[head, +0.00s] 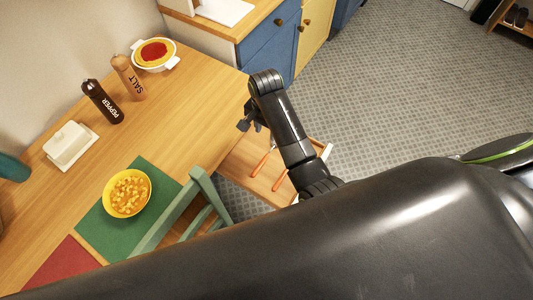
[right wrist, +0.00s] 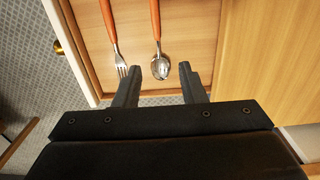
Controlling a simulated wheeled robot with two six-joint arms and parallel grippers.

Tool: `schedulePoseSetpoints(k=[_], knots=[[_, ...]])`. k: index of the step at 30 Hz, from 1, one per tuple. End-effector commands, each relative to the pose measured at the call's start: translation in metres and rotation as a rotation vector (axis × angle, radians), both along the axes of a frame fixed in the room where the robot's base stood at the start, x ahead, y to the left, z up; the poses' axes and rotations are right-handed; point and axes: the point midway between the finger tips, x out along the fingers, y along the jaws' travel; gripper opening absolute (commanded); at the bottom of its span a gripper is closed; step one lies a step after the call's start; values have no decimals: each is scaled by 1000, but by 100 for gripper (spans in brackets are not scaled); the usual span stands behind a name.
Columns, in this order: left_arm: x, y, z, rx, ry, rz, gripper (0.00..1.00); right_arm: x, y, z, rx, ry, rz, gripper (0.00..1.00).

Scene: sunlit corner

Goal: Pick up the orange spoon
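The orange spoon (right wrist: 156,32) lies in an open wooden drawer (right wrist: 185,16), its metal bowl towards my right gripper (right wrist: 157,88). In the right wrist view the two fingers are apart with nothing between them, and the spoon's bowl shows just beyond the gap. In the head view my right gripper (head: 252,117) hangs near the table's edge by the drawer. My left gripper is not in view.
A fork (right wrist: 110,30) with an orange handle lies left of the spoon. The drawer front has a brass knob (right wrist: 58,47). A green chair (head: 205,190) stands beside the drawer. The table (head: 190,110) holds a yellow bowl (head: 127,193), salt and pepper mills and a white dish.

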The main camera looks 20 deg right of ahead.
Motion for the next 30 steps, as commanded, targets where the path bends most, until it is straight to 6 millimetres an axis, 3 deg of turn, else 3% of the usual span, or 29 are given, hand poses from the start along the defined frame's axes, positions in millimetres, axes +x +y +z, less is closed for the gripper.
schedulePoseSetpoints(k=[9, 20, 30], knots=[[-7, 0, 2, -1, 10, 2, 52, -1, -1, -61, -1, 1, 1, 37], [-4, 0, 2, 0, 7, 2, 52, -1, -1, -86, 0, -1, 2, 37], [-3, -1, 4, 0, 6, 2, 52, -7, -3, -127, 0, -1, 2, 37]])
